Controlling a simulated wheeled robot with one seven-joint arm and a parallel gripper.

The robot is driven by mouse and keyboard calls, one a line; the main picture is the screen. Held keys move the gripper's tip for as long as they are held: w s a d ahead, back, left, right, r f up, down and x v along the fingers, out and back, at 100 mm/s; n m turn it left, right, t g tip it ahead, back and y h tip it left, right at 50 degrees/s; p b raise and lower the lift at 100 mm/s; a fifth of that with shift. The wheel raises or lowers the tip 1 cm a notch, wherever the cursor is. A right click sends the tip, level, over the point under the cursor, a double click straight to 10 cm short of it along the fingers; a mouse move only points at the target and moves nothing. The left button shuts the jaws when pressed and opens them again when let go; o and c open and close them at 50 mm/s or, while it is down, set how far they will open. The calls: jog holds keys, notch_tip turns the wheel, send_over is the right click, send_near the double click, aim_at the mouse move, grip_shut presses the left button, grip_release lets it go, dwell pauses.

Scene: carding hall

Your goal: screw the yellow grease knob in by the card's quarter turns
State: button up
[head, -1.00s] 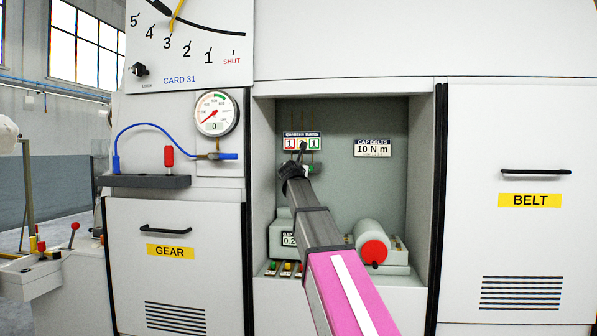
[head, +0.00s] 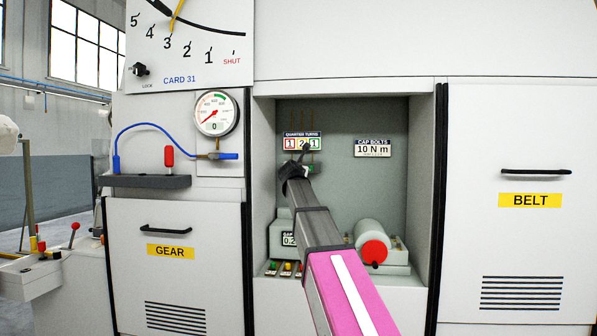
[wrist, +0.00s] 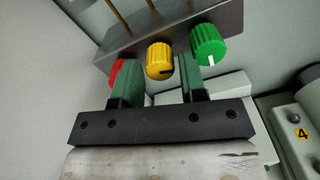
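The yellow knob (wrist: 159,60) is the middle of three ribbed knobs under a grey block in the wrist view, with a dark line on its lower face. My gripper (wrist: 160,79) is open, its two green-padded fingers apart with the yellow knob between and just beyond their tips. I see no clear contact. The red knob (wrist: 117,72) is partly hidden behind the left finger. The green knob (wrist: 209,45) with a white line is close to the right finger. The quarter-turns card (head: 302,142) reads 1, 2, 1 on red, yellow and green. My gripper hides the yellow knob in the head view.
The recess has side walls and a floor close around my arm. A grey cylinder with a red end (head: 374,252) lies at its lower right. Small coloured parts (head: 287,269) sit at its lower left front. A pressure gauge (head: 215,112) is outside, left.

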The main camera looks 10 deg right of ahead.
jog(key=v, duration=1)
jog(key=shift+s, duration=0.25)
notch_tip(320, 180, down, 5)
jog(key=n+t, duration=0.5)
jog(key=n, duration=0.1)
jog(key=x, duration=1.1)
jog(key=shift+d, duration=0.35)
jog(key=shift+s, duration=0.15)
jog(key=c, duration=0.7)
